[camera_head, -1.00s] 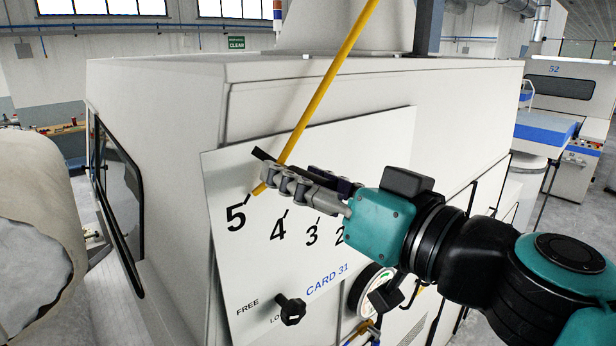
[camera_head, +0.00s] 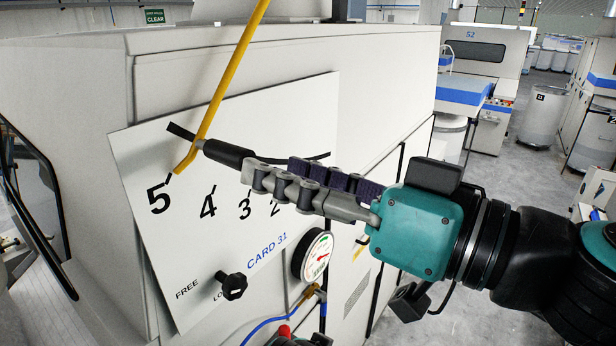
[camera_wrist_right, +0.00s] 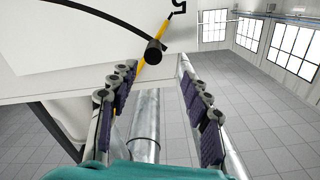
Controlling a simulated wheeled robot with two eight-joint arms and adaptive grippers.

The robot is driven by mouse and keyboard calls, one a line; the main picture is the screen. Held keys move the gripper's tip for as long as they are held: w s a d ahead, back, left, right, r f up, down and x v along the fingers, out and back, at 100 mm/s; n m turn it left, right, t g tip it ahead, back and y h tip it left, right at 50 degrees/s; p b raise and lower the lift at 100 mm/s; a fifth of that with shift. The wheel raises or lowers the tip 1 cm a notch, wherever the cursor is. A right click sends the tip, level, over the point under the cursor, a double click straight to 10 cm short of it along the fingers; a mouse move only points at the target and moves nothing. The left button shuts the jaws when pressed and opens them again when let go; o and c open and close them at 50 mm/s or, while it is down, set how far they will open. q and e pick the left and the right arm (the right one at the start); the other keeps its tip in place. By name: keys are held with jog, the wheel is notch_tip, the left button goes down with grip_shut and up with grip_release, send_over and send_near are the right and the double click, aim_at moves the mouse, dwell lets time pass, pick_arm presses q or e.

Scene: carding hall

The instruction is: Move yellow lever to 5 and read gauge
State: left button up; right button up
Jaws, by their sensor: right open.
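The yellow lever (camera_head: 229,78) slants down across the white scale plate (camera_head: 290,112), and its lower tip lies at the mark by the 5. A black handle (camera_head: 228,153) sticks out from the lever toward my right gripper. My right gripper (camera_head: 250,171) is open, its fingers just off the handle's end. In the right wrist view the handle's round end (camera_wrist_right: 155,52) shows beyond the spread, empty fingers (camera_wrist_right: 160,80). The gauge (camera_head: 313,256) has a white face, with a red needle and a green patch; its figures are too small to read. My left gripper is not in view.
A black knob (camera_head: 234,286) sits between FREE and a partly hidden label on the plate. Below the gauge are a blue hose (camera_head: 268,326) and a red part (camera_head: 284,332).

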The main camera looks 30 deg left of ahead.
jog(key=shift+d, duration=1.05)
